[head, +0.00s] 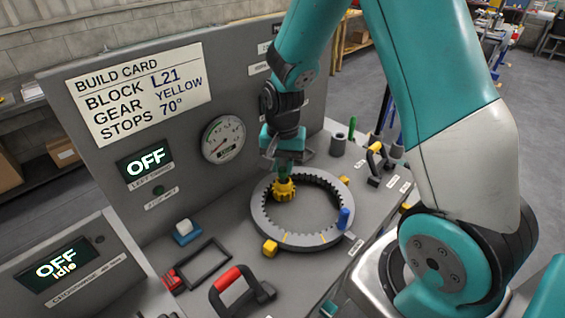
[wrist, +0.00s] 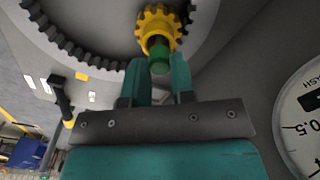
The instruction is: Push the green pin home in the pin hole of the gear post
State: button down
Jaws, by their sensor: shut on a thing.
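My gripper (wrist: 160,68) points down over the yellow gear and is shut on the green pin (wrist: 160,56). The yellow gear (head: 284,190) sits inside the toothed grey ring (head: 262,226), near its back edge. In the wrist view the yellow gear (wrist: 160,28) shows its hub right beside the pin. The green pin (head: 283,170) stands upright above the gear's centre, in line with the hub. Its lower end seems to be at or in the hub; how deep I cannot tell. The gear post and its pin hole are hidden by gear, pin and fingers.
A blue peg (head: 344,218) and a yellow block (head: 269,247) stand at the ring's rim. A red-handled clamp (head: 240,290) is in front. A panel with a gauge (head: 223,139) and build card (head: 138,92) rises behind. Grey cylinders and a yellow-handled tool (head: 377,160) stand right.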

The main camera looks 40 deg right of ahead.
jog(key=shift+f, duration=0.5)
jog(key=c, duration=0.9)
grip_release()
jog(key=shift+r, duration=0.1)
notch_tip(320, 180, up, 17)
jog(key=shift+r+b, duration=0.15)
jog(key=shift+b, duration=1)
jog(key=s+a+n+y, duration=0.1)
jog(key=s+a+n, duration=0.4)
jog(key=s, duration=0.1)
jog(key=s+a+n+y, duration=0.1)
jog(key=s+a+n, duration=0.4)
jog(key=s+a, duration=0.1)
jog(key=s+a+n+y, duration=0.2)
jog(key=s+a+n, duration=0.3)
jog(key=s, duration=0.3)
jog(key=shift+a+f+n, duration=0.3)
jog(key=shift+a+n, duration=0.1)
